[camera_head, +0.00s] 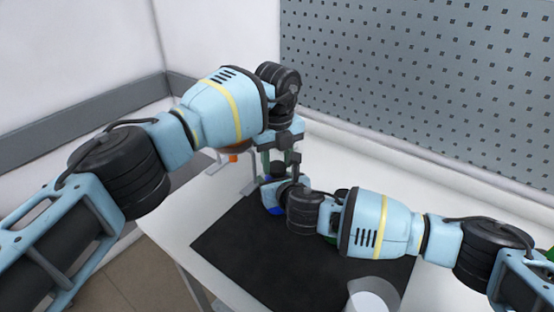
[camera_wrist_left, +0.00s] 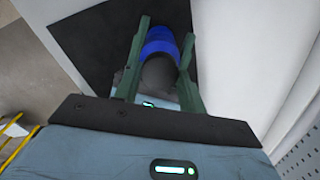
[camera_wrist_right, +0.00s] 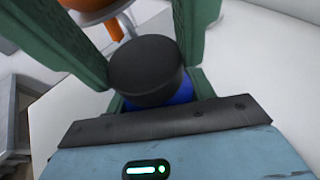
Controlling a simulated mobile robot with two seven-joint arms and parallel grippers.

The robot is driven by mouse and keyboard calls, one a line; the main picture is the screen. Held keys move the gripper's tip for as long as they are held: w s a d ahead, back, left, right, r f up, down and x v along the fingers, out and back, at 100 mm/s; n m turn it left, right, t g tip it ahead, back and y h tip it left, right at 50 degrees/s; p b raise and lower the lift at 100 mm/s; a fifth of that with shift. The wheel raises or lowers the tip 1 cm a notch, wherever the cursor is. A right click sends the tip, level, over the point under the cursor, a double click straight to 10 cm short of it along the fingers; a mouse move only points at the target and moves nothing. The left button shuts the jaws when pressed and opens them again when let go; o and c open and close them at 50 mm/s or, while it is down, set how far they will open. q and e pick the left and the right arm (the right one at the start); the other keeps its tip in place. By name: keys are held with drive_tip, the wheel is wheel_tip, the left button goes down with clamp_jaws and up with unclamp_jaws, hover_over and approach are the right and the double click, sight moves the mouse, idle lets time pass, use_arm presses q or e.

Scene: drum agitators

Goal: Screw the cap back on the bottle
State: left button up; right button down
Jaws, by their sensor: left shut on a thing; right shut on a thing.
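A blue bottle (camera_head: 274,211) stands upright above the dark mat, mostly hidden by my right gripper. Its blue body also shows in the left wrist view (camera_wrist_left: 158,42) and below the cap in the right wrist view (camera_wrist_right: 172,95). The black cap (camera_wrist_right: 145,70) is at the top of the bottle; I cannot tell whether it is threaded. My left gripper (camera_head: 278,166) points down from above, its green fingers shut on the cap's sides. My right gripper (camera_head: 276,192) reaches in from the right, lower down, and is shut on the bottle.
A black mat (camera_head: 235,255) covers much of the white table (camera_head: 185,220). A white round container (camera_head: 370,300) stands at the near right. An orange item on a pale stand (camera_head: 233,157) is behind the left gripper. A perforated panel (camera_head: 420,80) rises behind the table.

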use_arm(q)
drive_tip(key=m, duration=0.7)
drive_tip(key=o, duration=1.1)
drive_tip(key=shift+r, duration=0.1)
drive_tip(key=shift+r, duration=2.15)
drive_tip(key=shift+c, duration=0.2)
